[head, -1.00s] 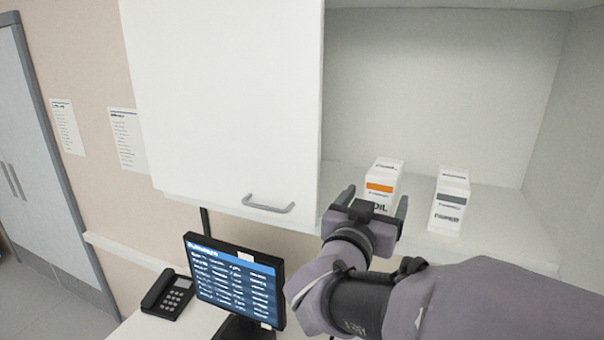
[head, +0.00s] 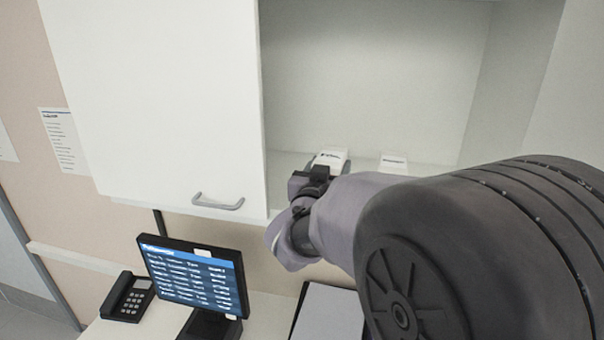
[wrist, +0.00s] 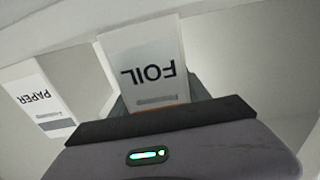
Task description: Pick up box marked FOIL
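The white box marked FOIL (head: 331,157) stands on the shelf of the open wall cabinet. In the wrist view, the FOIL box (wrist: 150,70) appears upside down, with its dark lettering facing the camera and a thin orange strip low down near my gripper. My gripper (wrist: 160,100) has one grey finger on each side of the box, close to its lower part in the picture. The fingers look spread, and I see no clear grip. In the head view, my gripper (head: 322,172) is in front of the box and hides its front.
A second white box, marked PAPER (wrist: 38,100), stands beside it on the shelf, to the right in the head view (head: 393,162). The cabinet door (head: 160,100) is on the left. Below are a monitor (head: 195,278) and a phone (head: 127,298).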

